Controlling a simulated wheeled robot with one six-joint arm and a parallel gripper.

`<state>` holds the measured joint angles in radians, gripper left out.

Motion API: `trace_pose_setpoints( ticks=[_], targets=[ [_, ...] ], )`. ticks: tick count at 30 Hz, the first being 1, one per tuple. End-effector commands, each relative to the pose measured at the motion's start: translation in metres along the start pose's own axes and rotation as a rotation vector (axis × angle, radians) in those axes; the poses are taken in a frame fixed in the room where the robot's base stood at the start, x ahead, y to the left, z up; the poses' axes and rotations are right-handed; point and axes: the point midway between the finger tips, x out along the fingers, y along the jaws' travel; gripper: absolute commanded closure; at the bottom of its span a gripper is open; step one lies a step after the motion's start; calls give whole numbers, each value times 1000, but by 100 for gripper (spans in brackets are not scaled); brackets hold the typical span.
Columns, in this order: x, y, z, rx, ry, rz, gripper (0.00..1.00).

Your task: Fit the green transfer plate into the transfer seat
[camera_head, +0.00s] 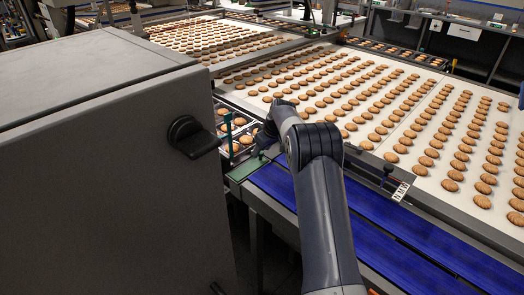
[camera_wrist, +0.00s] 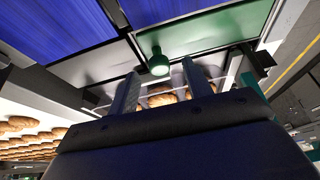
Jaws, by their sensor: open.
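The knob appears just beyond the fingertips, and nothing is held. In the head view my arm partly hides the gripper beside the plate.
A tray of biscuits (camera_head: 223,124) lies behind the plate, with upright teal posts at its edge. The blue belts (camera_head: 380,240) run off to the right. A wide biscuit conveyor (camera_head: 400,165) fills the back. A large grey cabinet (camera_head: 90,180) blocks the left.

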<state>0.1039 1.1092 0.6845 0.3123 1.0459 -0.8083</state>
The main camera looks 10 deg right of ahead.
Motion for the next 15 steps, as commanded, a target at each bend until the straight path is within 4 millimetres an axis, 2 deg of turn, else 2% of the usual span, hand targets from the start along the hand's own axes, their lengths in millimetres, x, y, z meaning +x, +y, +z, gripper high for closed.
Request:
trace_pose_setpoints(
  ticks=[9, 15],
  targets=[
    [-61, 1, 0, 0, 4, 4, 52],
    [-89, 0, 0, 0, 2, 2, 52]
  ],
)
